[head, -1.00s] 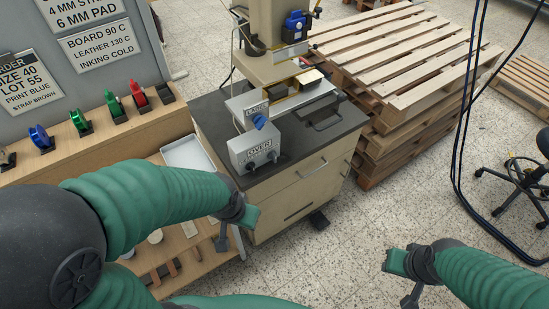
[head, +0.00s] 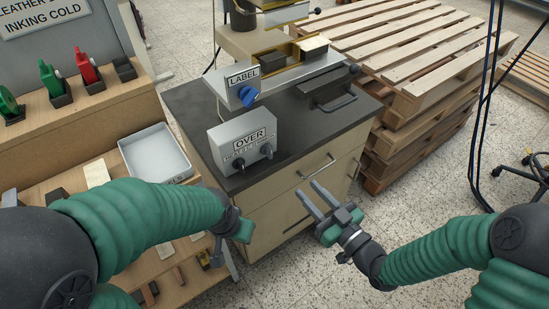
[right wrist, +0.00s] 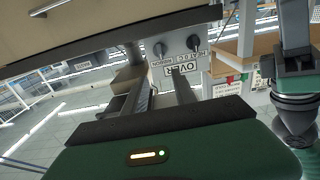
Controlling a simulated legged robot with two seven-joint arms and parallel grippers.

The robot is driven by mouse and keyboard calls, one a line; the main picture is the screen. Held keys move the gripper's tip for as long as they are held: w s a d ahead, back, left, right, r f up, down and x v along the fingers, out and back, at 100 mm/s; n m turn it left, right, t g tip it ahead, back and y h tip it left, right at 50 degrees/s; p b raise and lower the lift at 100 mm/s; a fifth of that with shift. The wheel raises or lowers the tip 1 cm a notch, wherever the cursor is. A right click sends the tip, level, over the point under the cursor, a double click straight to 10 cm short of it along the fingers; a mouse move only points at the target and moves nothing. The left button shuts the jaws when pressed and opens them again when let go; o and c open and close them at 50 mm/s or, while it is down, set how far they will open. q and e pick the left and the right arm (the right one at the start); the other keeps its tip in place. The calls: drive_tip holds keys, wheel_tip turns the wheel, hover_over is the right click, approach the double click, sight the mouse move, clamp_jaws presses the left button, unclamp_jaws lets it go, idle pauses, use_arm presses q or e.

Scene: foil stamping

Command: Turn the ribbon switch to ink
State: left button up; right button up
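My right gripper (head: 308,187) is open and empty, in front of the cabinet and below the box. The right wrist view shows its spread fingers (right wrist: 160,90) and both dark knobs ahead, apart from them. My left gripper (head: 238,230) is near the cabinet's left side, fingers unclear.
The cabinet (head: 285,205) has handles on its front. A dark handle (head: 334,100) sits beside the press on top. A grey tray (head: 153,140) rests on the wooden shelf at left. Stacked pallets (head: 420,100) stand at right. Open floor lies in front.

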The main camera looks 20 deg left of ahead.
sight(272, 152)
drive_tip(key=b+x, duration=0.2)
drive_tip(key=x, duration=1.2)
drive_tip(key=shift+a+f, duration=0.15)
drive_tip(key=shift+a, duration=0.25)
drive_tip(key=shift+w+a, duration=0.25)
drive_tip(key=shift+w, duration=0.25)
drive_tip(key=shift+a, duration=0.1)
drive_tip(key=shift+c, duration=0.3)
drive_tip(key=shift+c, duration=1.1)
clamp_jaws()
